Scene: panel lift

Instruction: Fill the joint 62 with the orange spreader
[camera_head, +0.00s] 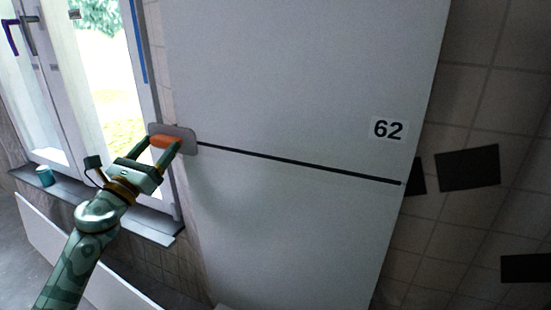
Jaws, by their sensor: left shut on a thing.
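The joint (300,163) is a dark, thin line across a large white panel (290,80). It runs from the left edge of the panel, sloping slightly down to the right. A label reading 62 (388,129) sits above its right part. My left gripper (163,143) is shut on the orange handle of the spreader (186,133), which has a grey rounded plate. The plate is at the left end of the joint and covers the start of the line. I cannot tell whether it touches the panel. My right gripper is not in view.
A window (105,75) with a sill (150,222) stands on the left, with a teal cup (45,176) on the sill. A tiled wall (480,110) with dark patches (467,168) lies right of the panel. The panel face along the line is clear.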

